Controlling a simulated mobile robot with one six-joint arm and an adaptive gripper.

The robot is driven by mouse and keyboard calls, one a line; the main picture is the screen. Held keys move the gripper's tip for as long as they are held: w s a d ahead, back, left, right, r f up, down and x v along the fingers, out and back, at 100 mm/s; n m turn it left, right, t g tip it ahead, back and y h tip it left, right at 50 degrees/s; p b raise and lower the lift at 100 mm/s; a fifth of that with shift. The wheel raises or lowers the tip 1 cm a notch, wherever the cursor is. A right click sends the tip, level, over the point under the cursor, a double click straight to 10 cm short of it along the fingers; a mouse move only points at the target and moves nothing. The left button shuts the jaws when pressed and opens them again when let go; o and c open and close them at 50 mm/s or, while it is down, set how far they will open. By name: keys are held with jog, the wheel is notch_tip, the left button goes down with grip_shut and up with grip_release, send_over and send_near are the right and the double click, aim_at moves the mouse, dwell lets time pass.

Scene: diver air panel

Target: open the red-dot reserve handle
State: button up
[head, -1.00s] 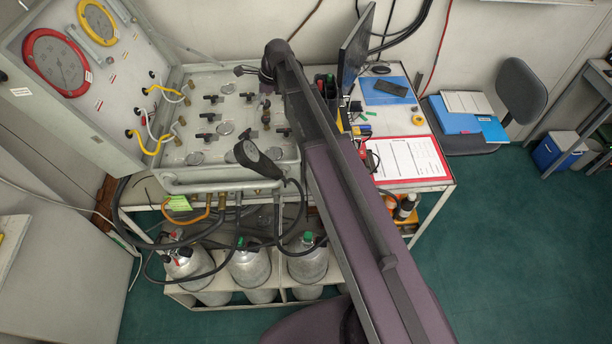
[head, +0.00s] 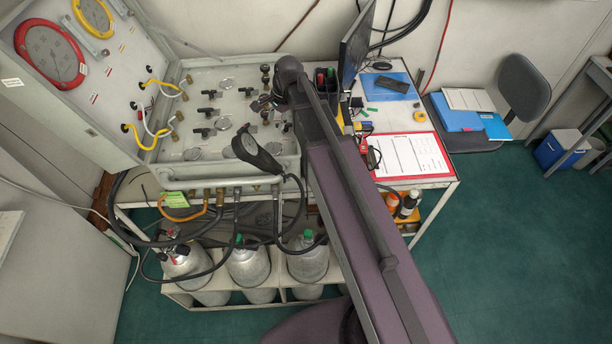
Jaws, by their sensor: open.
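The air panel (head: 190,88) is an open grey case with several black handles on its face. One black handle (head: 203,132) sits near the front middle, and others (head: 210,95) sit further back. I cannot make out a red dot on any handle at this size. My gripper (head: 262,104) is open, small in the picture, over the right part of the panel face, close to a black handle (head: 248,91). I cannot tell whether it touches anything. My arm hides the panel's right edge.
Gas cylinders (head: 248,265) stand below. A desk with a red-edged clipboard (head: 412,157) lies to the right.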

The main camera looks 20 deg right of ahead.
aim_at(295, 157)
jog(key=s+d+f+n+h+b, duration=0.1)
jog(key=s+d+f+n+b, duration=0.1)
jog(key=s+f+n+b, duration=0.3)
jog(key=s+d+f+n+h+b, duration=0.1)
jog(key=s+d+f+n+b, duration=0.2)
jog(key=s, duration=0.6)
jog(key=shift+s+d+f+n+b, duration=0.25)
jog(key=shift+f+n+b, duration=1.1)
jog(key=shift+f+n, duration=0.5)
jog(key=shift+r, duration=0.1)
jog(key=shift+w+r, duration=0.1)
